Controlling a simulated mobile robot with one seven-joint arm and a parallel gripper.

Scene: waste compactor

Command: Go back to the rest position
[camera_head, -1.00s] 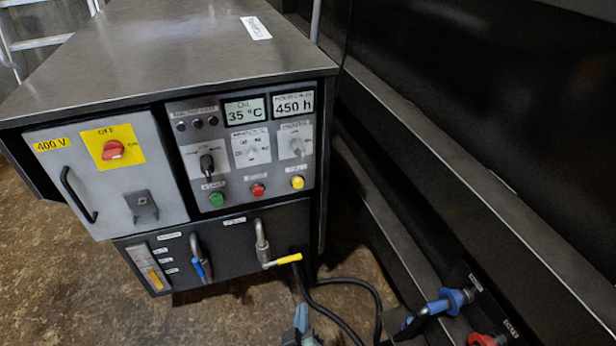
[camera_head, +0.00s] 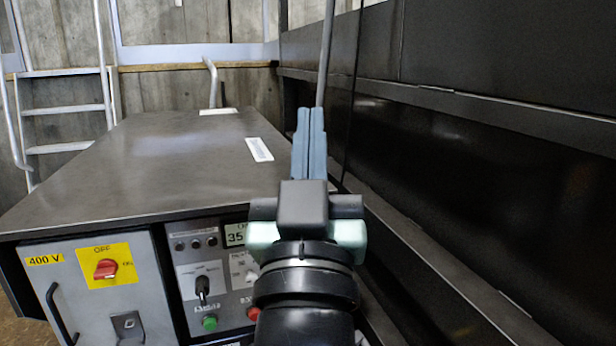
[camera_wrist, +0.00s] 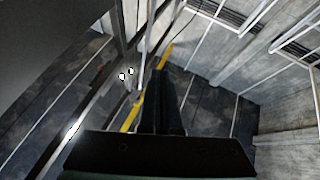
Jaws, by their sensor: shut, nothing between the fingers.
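My gripper (camera_head: 309,145) is raised in front of the control cabinet in the head view, its blue-grey fingers pointing up and away. The two fingers are together with nothing between them. In the wrist view the dark fingers (camera_wrist: 163,98) also lie side by side, with floor and walls beyond. The gripper and wrist hide the right part of the control panel (camera_head: 207,275). I cannot tell how far the fingertips are from the cabinet top.
The cabinet top (camera_head: 150,165) is flat and holds only flat white labels. A dark machine wall (camera_head: 480,190) runs along the right. A ladder (camera_head: 65,110) stands at the back left. A thin upright pole (camera_head: 326,50) rises behind the fingers.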

